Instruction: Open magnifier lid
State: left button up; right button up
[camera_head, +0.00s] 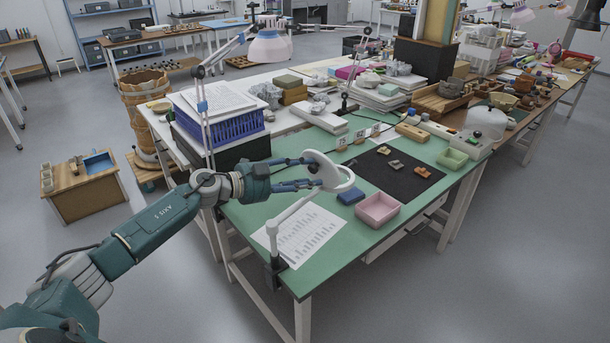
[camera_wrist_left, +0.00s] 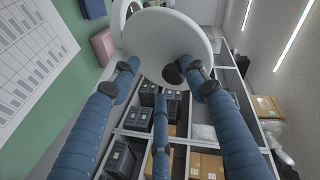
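The magnifier (camera_head: 349,182) is a white ring on a jointed arm clamped to the green table's front left edge. Its round white lid (camera_head: 325,168) stands tilted at the left side of the ring; it also fills the upper middle of the left wrist view (camera_wrist_left: 168,38). My left gripper (camera_head: 312,172) reaches in from the left with its blue fingers spread apart. Its dark fingertips (camera_wrist_left: 158,70) are at the lid's near edge, and one overlaps the disc; I cannot tell whether they touch it. My right gripper is not in view.
A printed sheet (camera_head: 302,238) lies under the magnifier arm. A black mat (camera_head: 393,181) holds several sherds. A blue crate (camera_head: 225,128) and lamp (camera_head: 270,47) stand behind my left arm.

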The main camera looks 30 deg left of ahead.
pick_arm(q)
jog(key=shift+a+f, duration=0.1)
jog(key=v, duration=1.2)
dwell(0.5)
